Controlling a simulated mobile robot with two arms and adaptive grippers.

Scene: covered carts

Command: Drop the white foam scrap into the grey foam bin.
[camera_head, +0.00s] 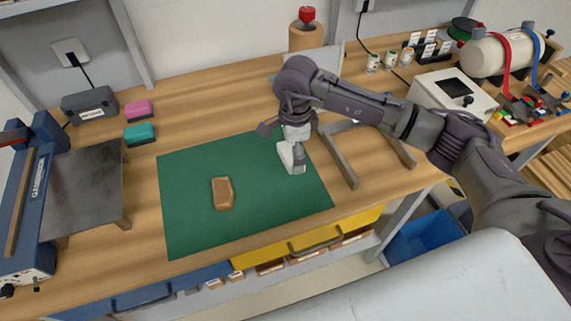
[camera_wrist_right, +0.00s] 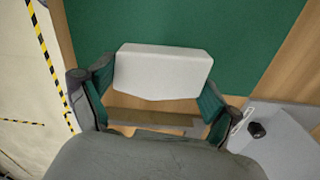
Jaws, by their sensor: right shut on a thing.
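The white foam scrap (camera_head: 287,158) is at the right part of the green mat in the head view, partly covered by my right gripper (camera_head: 297,148). In the right wrist view the pale scrap (camera_wrist_right: 163,70) sits between the fingers of my right gripper (camera_wrist_right: 158,88), which is shut on it. I cannot tell whether the scrap touches the mat or hangs just above it. I cannot make out a grey foam bin in either view. My left gripper is not in view.
A brown block (camera_head: 222,193) lies on the green mat (camera_head: 185,225). A grey frame (camera_head: 341,160) stands right of the mat. A blue bin (camera_head: 425,240) is below the bench edge.

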